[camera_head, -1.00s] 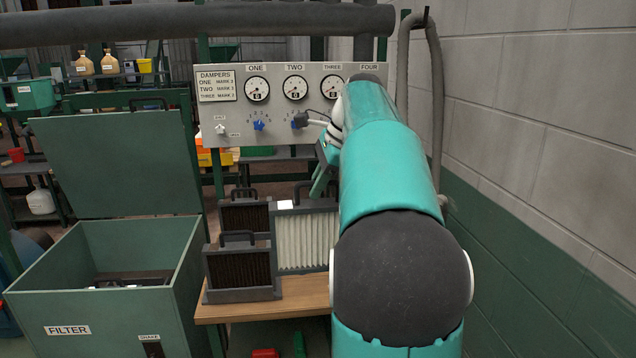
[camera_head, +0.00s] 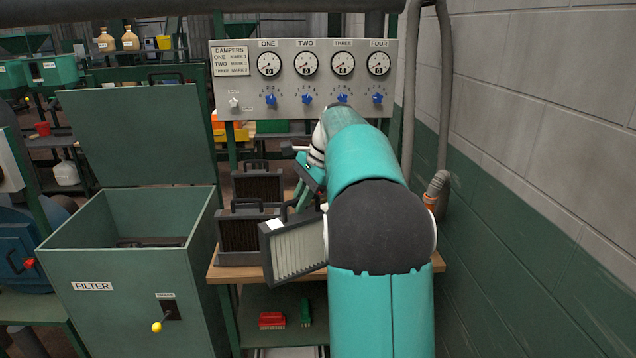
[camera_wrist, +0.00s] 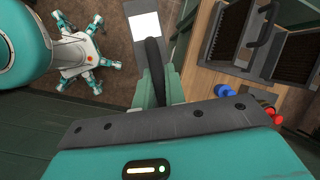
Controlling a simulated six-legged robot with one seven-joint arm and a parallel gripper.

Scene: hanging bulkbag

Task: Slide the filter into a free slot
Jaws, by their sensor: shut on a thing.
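My gripper (camera_head: 307,192) is shut on the handle of a pale pleated filter (camera_head: 297,250). It holds the filter tilted, over the front of the wooden bench, beside the dark filters. In the wrist view the filter's dark top edge with a white label (camera_wrist: 145,25) and its black handle (camera_wrist: 155,65) show between the fingers (camera_wrist: 160,85). The green box marked FILTER (camera_head: 95,310) stands at the left with its lid (camera_head: 137,135) raised. A dark part (camera_head: 150,242) shows inside it; I cannot tell whether its slots are free.
Two dark filters, one in front (camera_head: 240,233) and one behind (camera_head: 258,185), stand on the wooden bench (camera_head: 228,273). A damper panel (camera_head: 300,90) stands behind. Red (camera_head: 271,320) and green (camera_head: 305,313) brushes lie on the lower shelf. A block wall (camera_head: 540,150) closes the right side.

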